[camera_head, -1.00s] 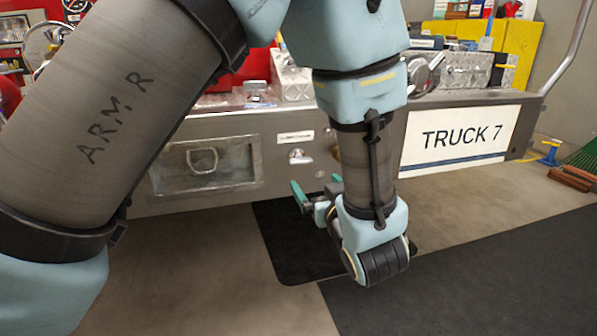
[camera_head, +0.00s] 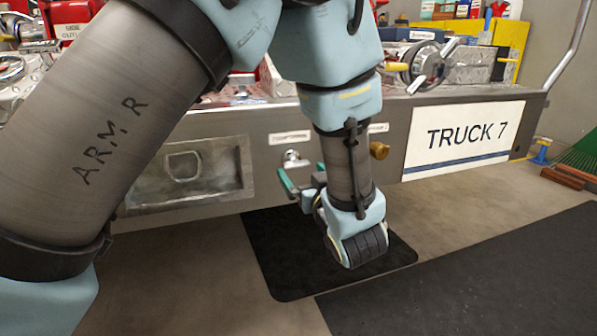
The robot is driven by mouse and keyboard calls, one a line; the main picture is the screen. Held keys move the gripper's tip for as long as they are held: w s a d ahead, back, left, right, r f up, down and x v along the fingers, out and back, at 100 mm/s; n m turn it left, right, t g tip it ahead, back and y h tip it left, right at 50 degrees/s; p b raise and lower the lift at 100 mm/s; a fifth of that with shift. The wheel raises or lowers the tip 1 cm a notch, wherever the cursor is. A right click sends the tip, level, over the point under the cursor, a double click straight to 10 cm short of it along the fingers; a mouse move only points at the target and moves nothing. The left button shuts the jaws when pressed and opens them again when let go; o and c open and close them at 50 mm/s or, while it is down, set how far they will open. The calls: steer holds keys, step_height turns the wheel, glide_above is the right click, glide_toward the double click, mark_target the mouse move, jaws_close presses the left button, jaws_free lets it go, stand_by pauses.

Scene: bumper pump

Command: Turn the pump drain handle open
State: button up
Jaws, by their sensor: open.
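A small chrome handle (camera_head: 294,159) sits on the grey bumper face (camera_head: 225,133), below a small white label (camera_head: 289,137). The label text is too small to read, so I cannot tell for certain that this is the pump drain handle. My gripper (camera_head: 301,180) is open and empty, just below the chrome handle. Its teal finger (camera_head: 287,182) shows on the left; the other finger is partly hidden by my wrist. I see a gap in the picture between gripper and handle, but cannot judge the depth.
A brass knob (camera_head: 379,150) sticks out right of my forearm, beside a partly hidden label. A recessed panel (camera_head: 190,170) is at left and the TRUCK 7 sign (camera_head: 463,138) at right. A valve wheel (camera_head: 425,66) stands on the deck. A black mat (camera_head: 290,262) lies below.

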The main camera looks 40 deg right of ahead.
mark_target(298, 167)
steer(key=shift+x, duration=1.55)
steer(key=c, duration=1.2)
